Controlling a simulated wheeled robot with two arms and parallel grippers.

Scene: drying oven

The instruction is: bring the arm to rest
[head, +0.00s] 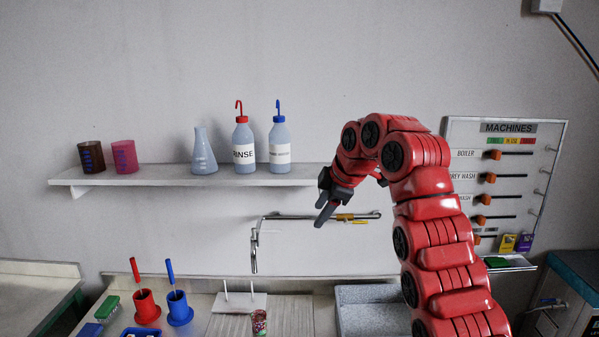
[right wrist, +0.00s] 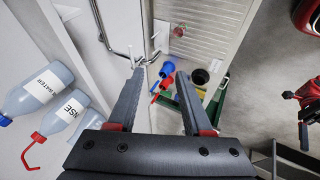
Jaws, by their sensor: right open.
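My right arm (head: 435,215) rises from the lower right of the head view and bends over to the left. Its right gripper (head: 326,200) hangs in the air in front of the wall, just right of the shelf's end. In the right wrist view the right gripper (right wrist: 160,80) is open, with its two dark fingers apart and nothing held between them. The left gripper does not show in the head view. A red and black part at the right edge of the right wrist view looks like my left arm (right wrist: 305,95); its jaws are not clear.
The wall shelf (head: 240,179) holds two cups, a flask (head: 203,155), a rinse bottle (head: 243,150) and a blue-capped bottle (head: 279,150). A tap (head: 255,245) is below. A red holder (head: 147,308) and a blue holder (head: 179,310) stand on the counter. The machines panel (head: 500,180) is right.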

